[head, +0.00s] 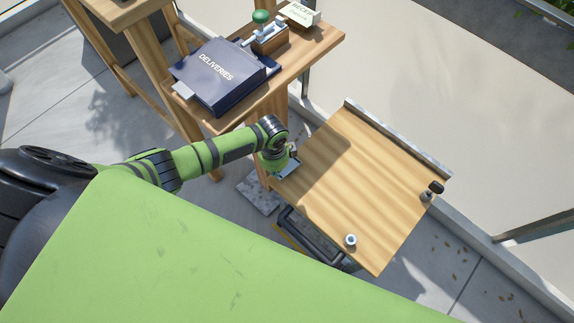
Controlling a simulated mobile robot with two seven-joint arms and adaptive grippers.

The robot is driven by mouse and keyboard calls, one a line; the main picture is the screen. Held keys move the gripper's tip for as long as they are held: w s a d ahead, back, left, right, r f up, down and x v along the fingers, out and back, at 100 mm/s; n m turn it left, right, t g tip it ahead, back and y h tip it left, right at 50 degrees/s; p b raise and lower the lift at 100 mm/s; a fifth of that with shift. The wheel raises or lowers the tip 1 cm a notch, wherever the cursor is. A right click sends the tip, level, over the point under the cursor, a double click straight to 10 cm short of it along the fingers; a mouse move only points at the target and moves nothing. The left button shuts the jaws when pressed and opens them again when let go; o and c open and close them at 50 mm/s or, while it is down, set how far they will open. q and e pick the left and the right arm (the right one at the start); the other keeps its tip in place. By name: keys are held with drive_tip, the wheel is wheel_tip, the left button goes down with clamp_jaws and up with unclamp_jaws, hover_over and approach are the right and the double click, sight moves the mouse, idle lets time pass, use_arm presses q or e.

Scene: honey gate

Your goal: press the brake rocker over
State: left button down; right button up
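My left gripper (286,168) is at the left corner of a tilted wooden board (350,185), pointing down. My wrist and arm cover most of it, so its fingers cannot be made out. A small black-topped metal fitting (432,191) stands at the board's right edge, well away from the gripper. A round metal fitting (350,240) sits near the board's front edge. I cannot tell which part is the brake rocker; it may be hidden under my gripper. My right gripper is not in view.
A wooden stand (325,35) at the top holds a dark blue DELIVERIES box (218,75), a green-knobbed stamp-like device (265,32) and a small sign (302,13). A dark frame (310,238) lies below the board. A grey rail (395,135) edges the board's far side.

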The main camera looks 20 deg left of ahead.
use_arm(q)
drive_tip(key=shift+f, duration=0.2)
drive_tip(key=shift+f+b, duration=1.7)
drive_tip(key=shift+f, duration=0.2)
drive_tip(key=shift+r+p, duration=0.25)
drive_tip(key=shift+p, duration=0.15)
drive_tip(key=shift+s+a+r+p, duration=0.1)
drive_tip(key=shift+s+a+p, duration=0.05)
drive_tip(key=shift+s+p, duration=0.35)
drive_tip(key=shift+s+a+r+p, duration=0.1)
drive_tip(key=shift+s+a+p, duration=0.2)
drive_tip(key=shift+s+p, duration=0.45)
drive_tip(key=shift+s+a+r+p, duration=0.1)
drive_tip(key=shift+s+a+p, duration=0.15)
drive_tip(key=shift+s+p, duration=0.4)
drive_tip(key=shift+s+a+p, duration=0.3)
drive_tip(key=shift+s+p, duration=0.2)
drive_tip(key=shift+s, duration=0.45)
wheel_tip(320, 180, up, 8)
drive_tip(key=p, duration=0.8)
